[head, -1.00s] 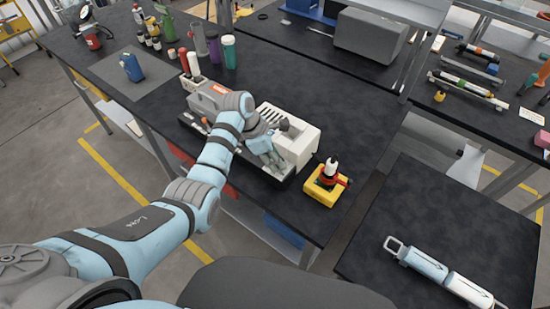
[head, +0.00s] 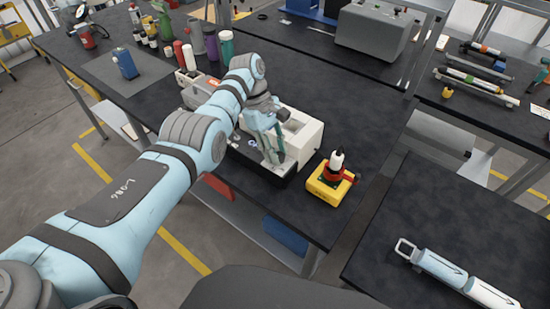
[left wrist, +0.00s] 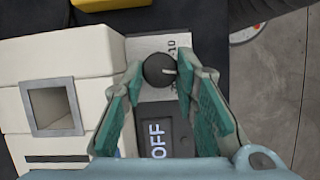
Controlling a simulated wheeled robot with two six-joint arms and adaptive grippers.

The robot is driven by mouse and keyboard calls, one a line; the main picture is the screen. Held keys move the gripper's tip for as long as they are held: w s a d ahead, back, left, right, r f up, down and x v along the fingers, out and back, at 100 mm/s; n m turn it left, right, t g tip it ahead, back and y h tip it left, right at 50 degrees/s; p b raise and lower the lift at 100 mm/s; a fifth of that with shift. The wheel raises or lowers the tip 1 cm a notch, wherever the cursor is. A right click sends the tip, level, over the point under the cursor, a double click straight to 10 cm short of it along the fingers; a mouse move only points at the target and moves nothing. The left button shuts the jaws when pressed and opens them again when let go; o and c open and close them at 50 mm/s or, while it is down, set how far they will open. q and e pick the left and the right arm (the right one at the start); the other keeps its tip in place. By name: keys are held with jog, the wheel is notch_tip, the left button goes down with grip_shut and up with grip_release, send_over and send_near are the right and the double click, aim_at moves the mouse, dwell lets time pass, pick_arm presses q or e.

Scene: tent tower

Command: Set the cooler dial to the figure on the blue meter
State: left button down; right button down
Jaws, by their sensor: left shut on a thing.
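The cooler (head: 310,140) is a white box on the dark bench, with a square opening in its top. In the left wrist view its dark round dial (left wrist: 158,69) has a pale pointer mark and a printed scale, where "-10" reads. A dark panel (left wrist: 168,138) beside the dial shows "OFF". My left gripper (head: 274,158) is at the cooler's front edge, its teal fingers shut on the dial from both sides. A small upright blue device (head: 124,64), perhaps the blue meter, stands on a grey mat at the far left. I cannot read any figure on it. My right gripper is not in view.
A yellow block (head: 328,193) with a red and black fitting stands right of the cooler. Several bottles (head: 205,45) stand behind it. A handled blue-white cylinder (head: 440,267) lies on the near right table.

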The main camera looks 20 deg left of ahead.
pick_arm(q)
jog(key=shift+s+f+m+b, duration=0.1)
jog(key=shift+m+b, duration=0.3)
jog(key=shift+b, duration=0.05)
jog(key=c, duration=1.3)
grip_release()
jog(key=shift+d, duration=0.1)
jog(key=shift+c, duration=0.2)
jog(key=shift+o, duration=0.5)
jog(key=shift+r, duration=0.2)
